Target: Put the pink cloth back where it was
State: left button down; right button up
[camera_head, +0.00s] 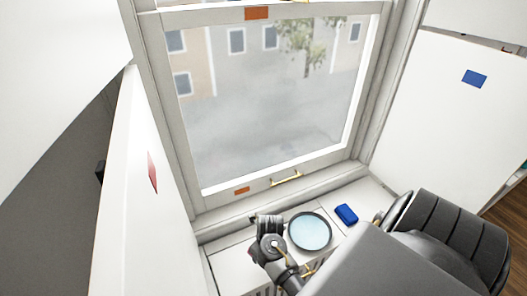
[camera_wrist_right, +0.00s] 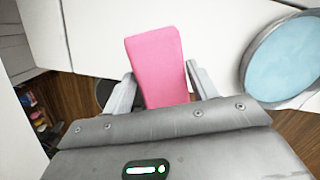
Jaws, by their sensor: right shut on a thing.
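The pink cloth (camera_wrist_right: 156,60) is a flat, rounded pink pad in the right wrist view. My right gripper (camera_wrist_right: 160,72) is shut on it, with one finger on each side, and the cloth sticks out past the fingertips. I cannot see the cloth in the head view. My left gripper does not show in either view.
The light-blue round plate (camera_head: 310,231) with a dark rim is on the ledge (camera_head: 372,192); it also shows in the right wrist view (camera_wrist_right: 288,60). A small blue block (camera_head: 346,214) lies right of it. The window (camera_head: 275,90) rises behind. Wooden floor shows below the ledge.

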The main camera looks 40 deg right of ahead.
jog(key=f, duration=0.1)
jog(key=w+d+f, duration=0.1)
jog(key=d+f, duration=0.1)
jog(key=shift+w+d+f, duration=0.1)
jog(key=shift+w+f, duration=0.2)
jog(key=shift+w, duration=0.1)
jog(key=shift+w+d+f, duration=0.2)
jog(key=shift+f, duration=0.1)
notch_tip(320, 180, down, 3)
jog(key=shift+w+d+f, duration=0.1)
jog(key=shift+f, duration=0.05)
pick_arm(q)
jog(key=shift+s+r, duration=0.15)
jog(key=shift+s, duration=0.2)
pick_arm(e)
jog(key=o, duration=0.9)
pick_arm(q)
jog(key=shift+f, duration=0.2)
pick_arm(e)
jog(key=r, duration=0.4)
jog(key=s+r, duration=0.1)
jog(key=r, duration=0.3)
jog(key=s+r, duration=0.1)
jog(key=r, duration=0.3)
jog(key=shift+f, duration=0.1)
